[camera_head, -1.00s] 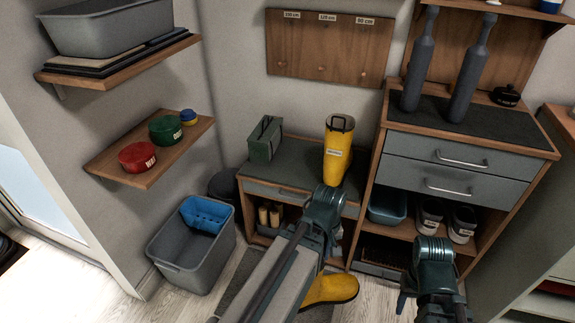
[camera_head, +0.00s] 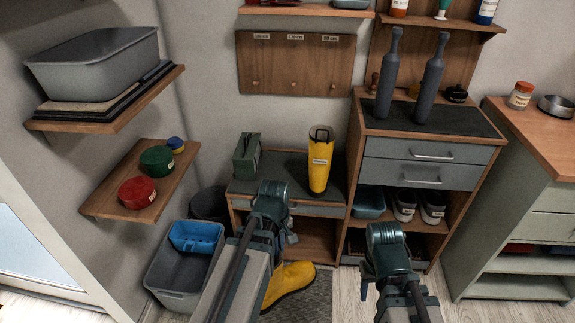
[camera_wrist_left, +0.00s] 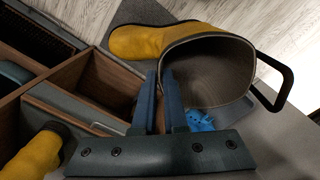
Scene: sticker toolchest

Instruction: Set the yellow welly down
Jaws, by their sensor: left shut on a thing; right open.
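One yellow welly (camera_head: 290,280) hangs low in front of the bench, over the grey mat, its shaft mostly hidden behind my left arm. My left gripper (camera_head: 270,205) is shut on its rim; in the left wrist view the fingers (camera_wrist_left: 158,100) pinch one edge of the opening. That view shows the welly's foot (camera_wrist_left: 140,42) and black loop handle (camera_wrist_left: 284,85). I cannot tell whether its sole touches the mat. A second yellow welly (camera_head: 320,165) stands upright on the bench top (camera_head: 275,168). My right gripper (camera_head: 388,245) is open, its fingers largely hidden.
A grey bin (camera_head: 175,285) with a blue insert (camera_head: 196,236) stands left on the floor. A green box (camera_head: 246,158) is on the bench's left side. A drawer cabinet (camera_head: 405,173) holding shoes stands to the right. Some grey mat (camera_head: 318,300) is bare.

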